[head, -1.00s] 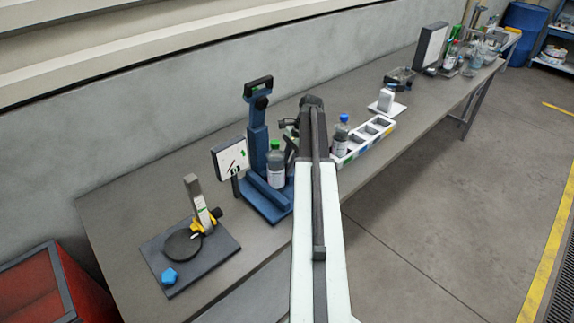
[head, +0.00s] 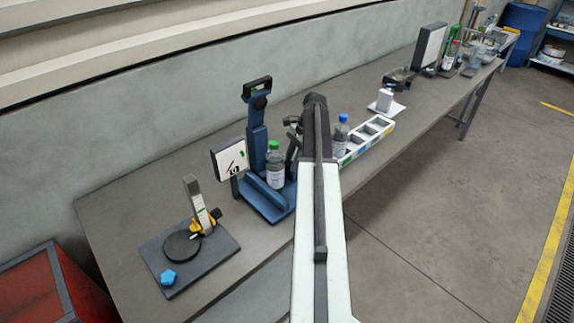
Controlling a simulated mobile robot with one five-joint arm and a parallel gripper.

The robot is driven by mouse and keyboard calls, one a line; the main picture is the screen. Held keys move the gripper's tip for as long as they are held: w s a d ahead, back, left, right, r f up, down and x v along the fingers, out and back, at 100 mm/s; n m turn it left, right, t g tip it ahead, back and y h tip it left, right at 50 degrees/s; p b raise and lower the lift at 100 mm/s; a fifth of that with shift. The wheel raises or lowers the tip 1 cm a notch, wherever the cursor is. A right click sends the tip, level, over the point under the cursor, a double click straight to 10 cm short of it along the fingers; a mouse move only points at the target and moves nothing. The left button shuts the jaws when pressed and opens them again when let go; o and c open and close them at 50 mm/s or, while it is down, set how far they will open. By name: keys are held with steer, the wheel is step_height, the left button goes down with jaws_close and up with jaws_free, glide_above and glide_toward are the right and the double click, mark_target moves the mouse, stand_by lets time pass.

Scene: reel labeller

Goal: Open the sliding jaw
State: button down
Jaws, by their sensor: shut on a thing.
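A blue stand (head: 256,134) with an upright column and a low blue bar at its base stands on the bench. A clear bottle with a green cap (head: 275,170) stands upright on its base. My gripper (head: 292,148) is at the right side of this stand, just right of the bottle, partly hidden by my own arm. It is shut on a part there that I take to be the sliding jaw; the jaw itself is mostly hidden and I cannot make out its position.
A dark plate (head: 223,254) with a black disc and yellow part lies to the left. A white panel (head: 229,157) stands by the column. A blue-capped bottle (head: 341,138) and white compartment tray (head: 366,142) are right of my arm.

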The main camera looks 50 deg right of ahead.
steer(key=shift+d, duration=0.4)
steer(key=c, duration=1.1)
jaws_free()
steer(key=shift+o, duration=0.2)
steer(key=p+v, duration=0.7)
steer(key=shift+d+r, duration=0.2)
steer(key=shift+r, duration=0.15)
steer(key=shift+s, duration=0.1)
